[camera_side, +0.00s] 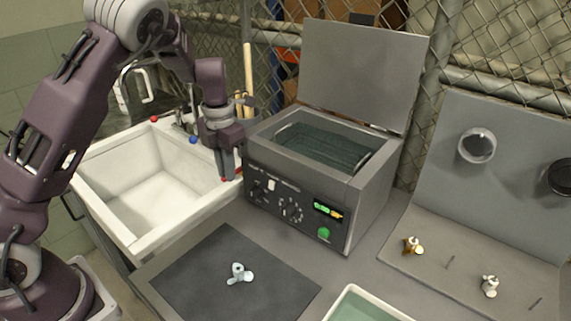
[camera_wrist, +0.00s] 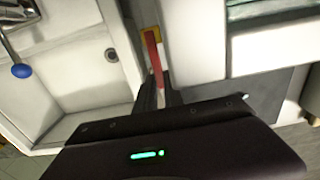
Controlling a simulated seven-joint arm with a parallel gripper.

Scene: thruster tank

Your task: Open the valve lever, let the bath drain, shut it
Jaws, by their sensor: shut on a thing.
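The bath is a grey box-shaped tank (camera_side: 372,185) with its lid (camera_side: 362,70) raised and dark greenish liquid (camera_side: 325,145) inside. The red valve lever (camera_wrist: 153,52) shows in the wrist view, running from a yellow fitting (camera_wrist: 150,33) down between my fingers. In the side view my gripper (camera_side: 228,174) points down at the tank's left side, by the sink edge, and hides most of the lever. In the wrist view my gripper (camera_wrist: 159,90) is shut on the lever's near end. The valve body and any outflow cannot be made out.
A white sink (camera_side: 160,190) stands left of the tank, with a blue-knobbed tap (camera_side: 193,140) behind. A dark mat (camera_side: 205,285) holds a small white part (camera_side: 238,274). A pale green tray (camera_side: 365,305) is at the front. A grey stand (camera_side: 470,240) with small fittings is at right.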

